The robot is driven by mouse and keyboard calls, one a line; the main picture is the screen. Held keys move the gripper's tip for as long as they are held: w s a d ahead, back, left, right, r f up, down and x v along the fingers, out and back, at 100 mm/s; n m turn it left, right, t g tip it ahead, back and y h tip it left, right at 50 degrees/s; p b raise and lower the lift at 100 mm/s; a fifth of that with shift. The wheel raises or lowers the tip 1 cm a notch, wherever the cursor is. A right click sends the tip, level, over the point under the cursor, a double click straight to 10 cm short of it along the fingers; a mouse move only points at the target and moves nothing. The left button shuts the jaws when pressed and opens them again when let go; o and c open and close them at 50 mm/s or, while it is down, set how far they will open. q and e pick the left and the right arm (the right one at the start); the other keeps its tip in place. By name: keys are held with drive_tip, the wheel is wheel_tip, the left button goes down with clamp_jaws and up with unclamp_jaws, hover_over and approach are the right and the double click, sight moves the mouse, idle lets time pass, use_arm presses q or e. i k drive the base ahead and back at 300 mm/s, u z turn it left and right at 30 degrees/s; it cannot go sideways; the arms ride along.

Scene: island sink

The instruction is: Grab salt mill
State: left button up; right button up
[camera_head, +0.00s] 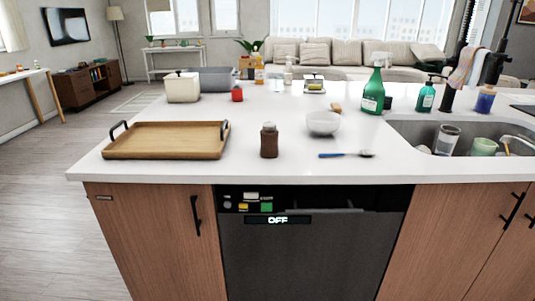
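The salt mill (269,143), a small brown body with a pale grey top, stands upright near the front edge of the white counter. It is between the wooden tray on the left and the white bowl on the right, touching neither. Nothing hides it. Neither of my grippers shows in the head view.
A wooden tray (165,153) with black handles lies left of the mill. A white bowl (323,128) and a blue-handled brush (345,155) are to its right. A green spray bottle (374,92) stands near the sink (405,133). The counter directly before the mill is clear.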

sight(269, 149)
drive_tip(key=u, duration=1.25)
drive_tip(key=i, duration=0.8)
drive_tip(key=z, duration=0.8)
